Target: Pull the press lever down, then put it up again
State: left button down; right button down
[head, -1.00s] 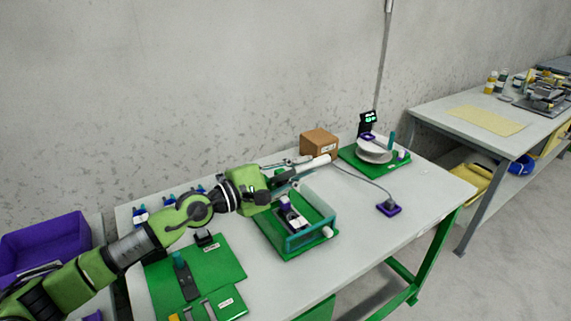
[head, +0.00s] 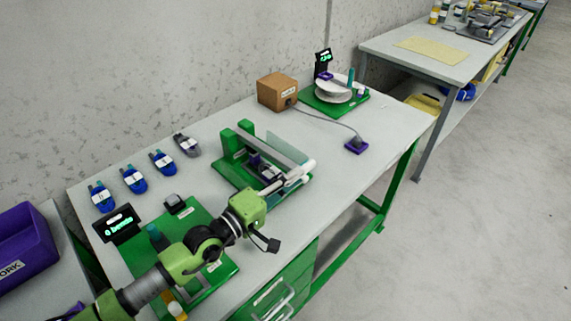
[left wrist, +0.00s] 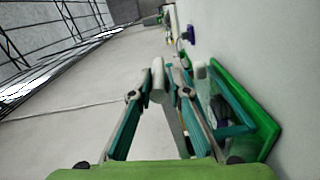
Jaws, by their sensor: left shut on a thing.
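The press (head: 228,172) stands on a green base on the workbench, with a teal guard (head: 290,148) and a pale lever. The lever's white handle (head: 304,167) lies low over the right front side of the base. My left gripper (head: 287,183) reaches in from the front left and is shut on the handle. In the left wrist view, the white handle (left wrist: 157,82) sits between the two fingertips (left wrist: 162,84). The teal guard (left wrist: 237,105) and green base are to the right there. The exact finger contact is small in the head view. My right gripper is not in view.
A green board with a lit display (head: 118,224) lies left of the press, under my arm. Blue-and-white items (head: 134,179) line the back edge. A cardboard box (head: 277,92) and a cable running to a purple block (head: 356,146) are behind.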

pick_arm(q)
jog(key=shift+w+a+f, duration=0.1)
jog(key=shift+a+f, duration=0.05)
jog(key=shift+f, duration=0.05)
dwell(0.3)
jog(key=c, duration=2)
grip_release()
jog(key=shift+o, duration=0.2)
jog(key=shift+s+a, duration=0.1)
jog(key=shift+s, duration=0.1)
jog(key=v, duration=1.1)
jog(key=shift+s+a, duration=0.2)
jog(key=shift+a, duration=0.05)
